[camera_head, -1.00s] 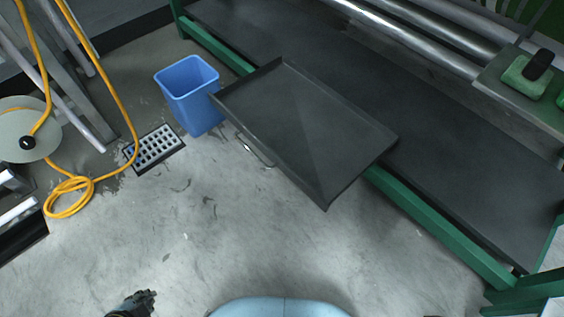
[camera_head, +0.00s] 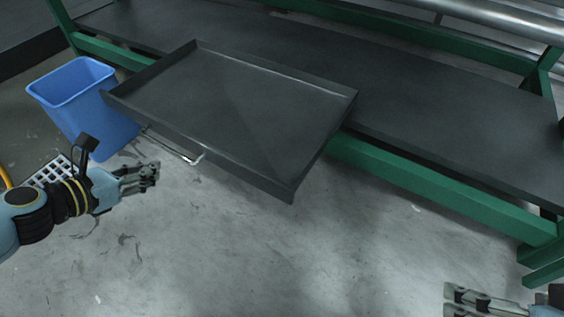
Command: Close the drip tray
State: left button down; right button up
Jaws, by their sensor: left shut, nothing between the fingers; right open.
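The dark grey drip tray (camera_head: 215,92) is pulled out from the green-framed machine and juts over the floor. Its silver bar handle (camera_head: 190,158) is on the front edge, facing me. My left gripper (camera_head: 157,172) is shut and empty, a little left of the handle in the picture and apart from it. My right gripper (camera_head: 450,301) is open and empty at the lower right, away from the tray and partly cut off by the frame edge.
A blue bin (camera_head: 88,103) stands close to the tray's left corner. A floor drain grate (camera_head: 50,172) lies partly behind my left arm. A green frame rail (camera_head: 440,195) runs along the dark machine bed (camera_head: 450,110). The concrete floor in front is clear.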

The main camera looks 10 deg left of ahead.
pick_arm(q)
notch_tip(320, 180, down, 3)
jog(key=b, duration=0.4)
send_near(207, 152)
notch_tip(207, 152, down, 3)
jog(key=w, duration=0.1)
jog(key=w+d, duration=0.1)
jog(key=w, duration=0.2)
jog(key=shift+d+r, duration=0.1)
jog(key=shift+d, duration=0.2)
jog(key=shift+w+d, duration=0.15)
jog(key=shift+w, duration=0.3)
pick_arm(e)
notch_tip(207, 152, down, 7)
jog(key=s+t, duration=0.1)
jog(key=t, duration=0.3)
jog(key=shift+s+a+f, duration=0.15)
jog(key=shift+a, duration=0.05)
